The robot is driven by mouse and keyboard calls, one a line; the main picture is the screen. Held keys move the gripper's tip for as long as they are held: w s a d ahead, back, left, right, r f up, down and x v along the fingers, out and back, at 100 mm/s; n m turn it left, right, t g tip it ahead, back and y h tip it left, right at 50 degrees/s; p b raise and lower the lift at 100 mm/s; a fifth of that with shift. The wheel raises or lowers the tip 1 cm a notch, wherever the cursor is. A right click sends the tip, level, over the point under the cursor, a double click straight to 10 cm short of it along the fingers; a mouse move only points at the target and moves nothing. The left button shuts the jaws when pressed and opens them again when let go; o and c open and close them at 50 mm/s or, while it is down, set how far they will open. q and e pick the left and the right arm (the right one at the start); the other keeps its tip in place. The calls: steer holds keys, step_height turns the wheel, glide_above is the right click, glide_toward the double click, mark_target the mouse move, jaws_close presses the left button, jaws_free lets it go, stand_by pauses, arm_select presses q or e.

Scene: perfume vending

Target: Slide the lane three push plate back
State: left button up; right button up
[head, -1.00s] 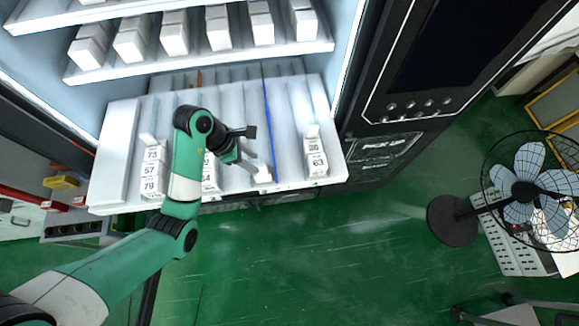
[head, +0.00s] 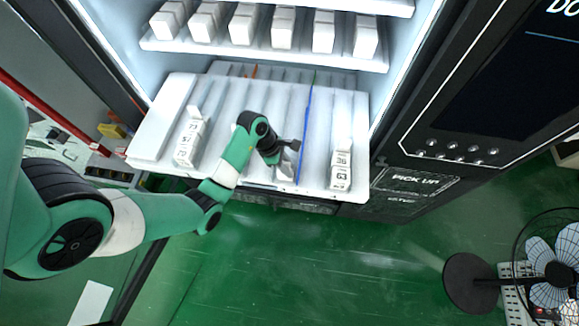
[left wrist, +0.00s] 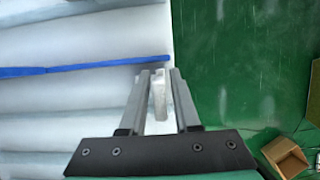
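A pulled-out white shelf (head: 150,150) with ridged lanes juts from the machine; a blue divider (head: 306,115) runs along one lane. My left gripper (head: 284,168) is over the shelf's front part, just left of the blue divider. In the left wrist view its two fingers (left wrist: 159,75) are apart near the shelf's front edge. A small pale upright piece (left wrist: 160,95), which looks like the push plate, shows between them with gaps on both sides. In the head view the gripper largely hides this piece. My right gripper is not in view.
The shelf above (head: 270,52) holds a row of white boxes. The lane behind my gripper looks clear.

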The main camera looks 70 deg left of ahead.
arm_select(q)
jaws_close()
stand_by(1.1)
